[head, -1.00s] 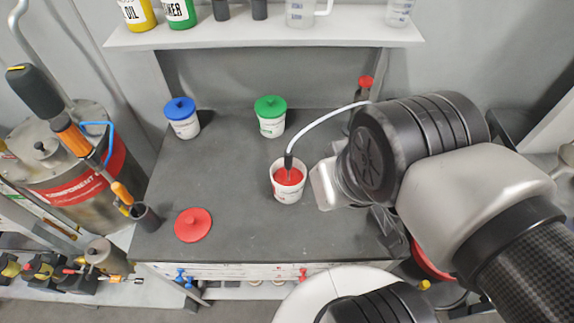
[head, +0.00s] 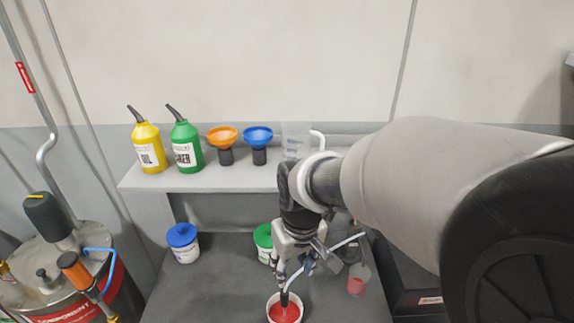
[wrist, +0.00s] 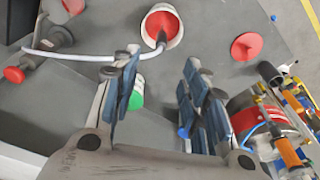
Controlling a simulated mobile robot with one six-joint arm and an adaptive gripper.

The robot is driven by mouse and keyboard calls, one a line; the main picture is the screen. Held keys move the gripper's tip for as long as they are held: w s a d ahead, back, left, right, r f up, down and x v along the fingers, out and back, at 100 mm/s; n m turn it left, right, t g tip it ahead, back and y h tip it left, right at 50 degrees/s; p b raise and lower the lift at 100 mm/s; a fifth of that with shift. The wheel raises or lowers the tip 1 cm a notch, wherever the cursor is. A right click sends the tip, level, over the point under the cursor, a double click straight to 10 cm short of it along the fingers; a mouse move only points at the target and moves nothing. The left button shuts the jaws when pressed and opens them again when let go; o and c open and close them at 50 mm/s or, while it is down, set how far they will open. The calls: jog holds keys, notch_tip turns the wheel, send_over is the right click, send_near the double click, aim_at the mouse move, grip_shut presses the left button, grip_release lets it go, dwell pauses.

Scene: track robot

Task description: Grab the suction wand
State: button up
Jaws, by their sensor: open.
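The suction wand (head: 285,297) is a dark, thin tip standing in a white cup of red contents (head: 284,310). A pale hose (head: 342,243) runs from its top off to the right. In the wrist view the wand (wrist: 160,39) leans in the cup at top centre, and the hose (wrist: 90,57) crosses to the left. My gripper (head: 290,268) is above the cup in the head view, partly overlapping the wand. In the wrist view my gripper (wrist: 160,92) is open, with nothing between its pads; the wand lies beyond its fingertips.
A blue-lidded pot (head: 182,237) and a green-lidded pot (head: 262,235) stand at the back of the grey table (head: 215,280). A red lid (wrist: 246,46) lies on the table. A shelf (head: 215,180) holds bottles and funnels. A metal tank (head: 75,275) stands left.

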aim_at(285, 292)
jog(key=f+b, duration=0.1)
jog(key=f, duration=0.2)
jog(key=w+f+b, duration=0.1)
jog(key=f, duration=0.3)
jog(key=f+b, duration=0.1)
jog(key=f, duration=0.3)
jog(key=shift+w+a, duration=0.25)
jog(key=shift+a, duration=0.15)
jog(key=f, duration=0.2)
jog(key=w+f+b, duration=0.1)
jog(key=f, duration=0.1)
jog(key=a+f, duration=0.1)
jog(key=f, duration=0.1)
jog(key=shift+w+f+b, duration=0.1)
jog(key=shift+w+b, duration=0.15)
jog(key=shift+b, duration=0.15)
jog(key=shift+c, duration=0.3)
grip_shut()
